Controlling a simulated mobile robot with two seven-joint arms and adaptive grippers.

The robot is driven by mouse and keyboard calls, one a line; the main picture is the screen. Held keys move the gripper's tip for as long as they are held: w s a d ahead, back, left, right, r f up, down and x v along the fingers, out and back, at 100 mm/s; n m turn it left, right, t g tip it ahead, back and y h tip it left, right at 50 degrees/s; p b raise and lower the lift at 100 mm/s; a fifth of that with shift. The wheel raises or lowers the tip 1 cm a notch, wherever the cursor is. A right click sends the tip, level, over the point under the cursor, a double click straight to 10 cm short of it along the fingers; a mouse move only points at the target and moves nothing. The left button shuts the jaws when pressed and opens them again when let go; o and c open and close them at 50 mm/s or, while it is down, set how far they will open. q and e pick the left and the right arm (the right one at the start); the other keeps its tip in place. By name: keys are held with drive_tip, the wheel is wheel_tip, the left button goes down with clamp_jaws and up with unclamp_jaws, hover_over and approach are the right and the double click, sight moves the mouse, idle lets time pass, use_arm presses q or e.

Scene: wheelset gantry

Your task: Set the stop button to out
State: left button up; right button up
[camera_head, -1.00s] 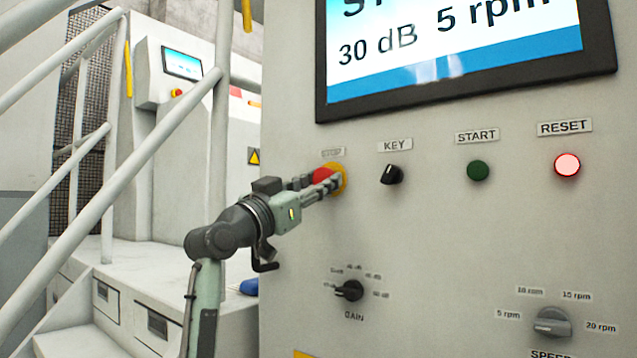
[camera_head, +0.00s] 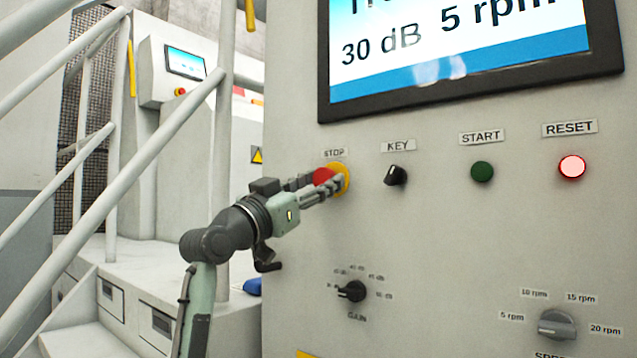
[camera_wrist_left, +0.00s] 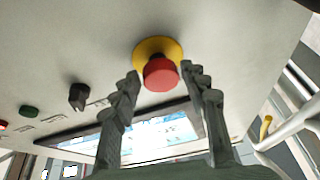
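The red stop button (camera_head: 323,176) sits on a yellow round base (camera_head: 342,179) on the grey panel, under the STOP label. The red cap (camera_wrist_left: 161,74) also shows in the left wrist view, standing off its yellow base. My left gripper (camera_head: 335,184) reaches in from the left with its fingers at the button. In the left wrist view its two fingers (camera_wrist_left: 165,78) are apart, one on each side of the red cap, with gaps showing between cap and fingers. My right gripper is in neither view.
Right of the button are the black key switch (camera_head: 395,175), the green start button (camera_head: 482,171) and the lit reset button (camera_head: 571,166). The gain knob (camera_head: 352,291) and speed knob (camera_head: 557,324) sit below. A screen (camera_head: 455,50) is above. White stair railings (camera_head: 150,150) stand left.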

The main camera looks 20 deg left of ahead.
use_arm(q)
drive_tip(key=shift+o, duration=0.7)
drive_tip(key=v, duration=1.2)
